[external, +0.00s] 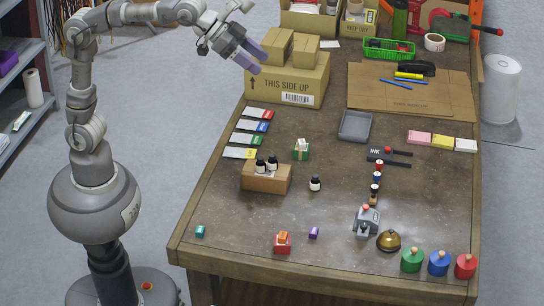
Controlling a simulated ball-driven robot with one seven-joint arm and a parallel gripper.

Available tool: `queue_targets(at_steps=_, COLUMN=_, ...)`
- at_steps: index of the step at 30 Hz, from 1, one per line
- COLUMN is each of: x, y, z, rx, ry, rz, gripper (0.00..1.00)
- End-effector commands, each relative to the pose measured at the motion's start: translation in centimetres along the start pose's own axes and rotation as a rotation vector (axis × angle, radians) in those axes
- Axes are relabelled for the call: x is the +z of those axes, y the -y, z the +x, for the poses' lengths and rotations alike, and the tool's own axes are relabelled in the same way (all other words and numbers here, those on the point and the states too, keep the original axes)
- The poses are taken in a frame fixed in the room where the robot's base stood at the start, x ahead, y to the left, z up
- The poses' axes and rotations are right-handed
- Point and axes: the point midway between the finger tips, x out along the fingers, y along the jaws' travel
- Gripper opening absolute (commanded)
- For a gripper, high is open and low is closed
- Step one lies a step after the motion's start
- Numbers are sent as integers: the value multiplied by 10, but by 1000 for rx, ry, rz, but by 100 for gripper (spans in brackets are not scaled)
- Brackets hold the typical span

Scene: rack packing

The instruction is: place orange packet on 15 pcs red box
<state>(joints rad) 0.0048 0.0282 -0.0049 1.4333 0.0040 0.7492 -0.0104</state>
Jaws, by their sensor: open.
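The small red box (282,248) stands near the front edge of the table, left of the middle. The orange packet (283,236) sits at the top of the red box; I cannot tell whether it lies on it or partly inside it. Any count printed on the box is too small to read. My gripper (259,60), with purple fingers, is open and empty. It is raised at the back left, near the stacked cardboard boxes and far from the red box.
A teal packet (200,231) and a purple packet (314,232) lie either side of the red box. A green box (301,153) with a white item stands farther back. Large cartons (287,80) stand near my gripper.

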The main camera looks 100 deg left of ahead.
Motion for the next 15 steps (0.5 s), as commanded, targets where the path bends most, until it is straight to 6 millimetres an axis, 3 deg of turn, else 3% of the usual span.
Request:
queue_targets(at_steps=1, x=-16, y=1, z=-49, rx=-1, ry=-100, rz=0, gripper=61)
queue_targets(at_steps=3, x=-30, y=2, z=-104, rx=-2, ry=-218, rz=1, gripper=61)
queue_targets(at_steps=6, x=-38, y=3, z=-160, rx=-4, ry=-336, rz=2, gripper=61)
queue_targets(at_steps=9, x=-40, y=4, z=-189, rx=-5, ry=-396, rz=3, gripper=61)
queue_targets(at_steps=15, x=-41, y=4, z=-197, rx=-5, ry=-413, rz=3, gripper=61)
